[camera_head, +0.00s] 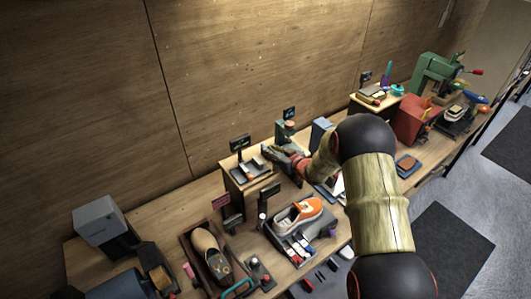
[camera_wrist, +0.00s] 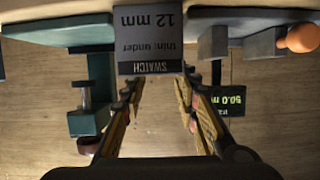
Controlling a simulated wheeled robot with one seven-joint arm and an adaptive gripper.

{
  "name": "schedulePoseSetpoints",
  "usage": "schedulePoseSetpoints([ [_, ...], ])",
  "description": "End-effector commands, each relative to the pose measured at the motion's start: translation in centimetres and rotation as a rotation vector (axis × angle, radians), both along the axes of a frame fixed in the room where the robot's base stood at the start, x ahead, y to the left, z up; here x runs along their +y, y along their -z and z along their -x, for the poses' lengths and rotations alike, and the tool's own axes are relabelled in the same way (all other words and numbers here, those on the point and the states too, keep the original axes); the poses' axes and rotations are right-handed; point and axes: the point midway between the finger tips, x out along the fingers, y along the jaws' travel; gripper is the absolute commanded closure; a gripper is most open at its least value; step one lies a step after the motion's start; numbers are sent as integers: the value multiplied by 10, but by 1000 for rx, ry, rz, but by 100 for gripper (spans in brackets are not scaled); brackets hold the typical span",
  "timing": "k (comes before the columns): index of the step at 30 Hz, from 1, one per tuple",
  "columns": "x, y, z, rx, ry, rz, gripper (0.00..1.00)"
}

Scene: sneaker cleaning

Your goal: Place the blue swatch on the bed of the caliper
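My gripper (camera_wrist: 157,85) is open in the wrist view, with bare wall showing between its fingers. In the head view my gripper (camera_head: 288,157) is over the small wooden stand. The caliper is at the upper right of the wrist view, with grey jaws (camera_wrist: 262,42) and an orange knob (camera_wrist: 298,38). Its dark bed (camera_wrist: 235,16) lies along the top edge there. In the head view the caliper (camera_head: 252,167) is left of my gripper. A grey placard (camera_wrist: 148,40) reads "SWATCH thin: under 12 mm" upside down, beyond the fingertips. I cannot pick out the blue swatch.
A teal device (camera_wrist: 90,110) stands left of my fingers in the wrist view. A dark readout (camera_wrist: 228,100) is close by the right finger. In the head view an orange sneaker (camera_head: 298,214) sits in a tray below the stand. The surrounding bench is crowded.

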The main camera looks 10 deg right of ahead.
Motion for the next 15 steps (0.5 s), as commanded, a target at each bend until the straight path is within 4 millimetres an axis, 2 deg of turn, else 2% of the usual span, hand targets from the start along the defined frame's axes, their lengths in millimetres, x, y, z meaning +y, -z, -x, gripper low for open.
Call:
schedulePoseSetpoints([
  [6, 10, 9, -24, -1, -1, 0, 70],
  [15, 12, 11, -28, 0, 0, 0, 70],
])
